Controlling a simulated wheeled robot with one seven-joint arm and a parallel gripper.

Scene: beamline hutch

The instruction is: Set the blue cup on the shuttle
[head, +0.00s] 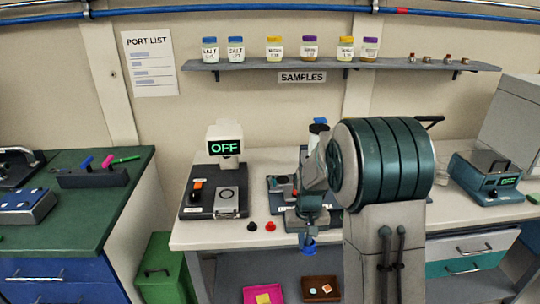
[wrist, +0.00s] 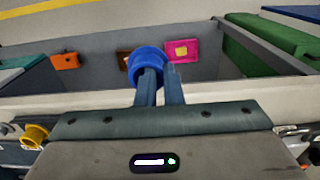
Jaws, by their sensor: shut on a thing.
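The blue cup (head: 309,247) is in my gripper (head: 308,234), low in the middle of the head view, by the bench's front edge. In the wrist view the blue cup (wrist: 148,58) sits at the ends of the fingers of my gripper (wrist: 160,75), which are shut on it. No label marks the shuttle. A dark station with a small plate (head: 280,184) stands on the bench behind my arm, partly hidden. A dark station (head: 213,212) with a grey round-marked plate (head: 228,199) and an "OFF" display stands to its left.
Small black and red knobs (head: 270,226) lie on the white bench (head: 200,236) near its front edge. Below are a pink tray (head: 250,294) and a brown tray (head: 309,296). A yellow cup (wrist: 35,133) shows at the wrist view's lower left. Jars line the shelf (head: 300,66).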

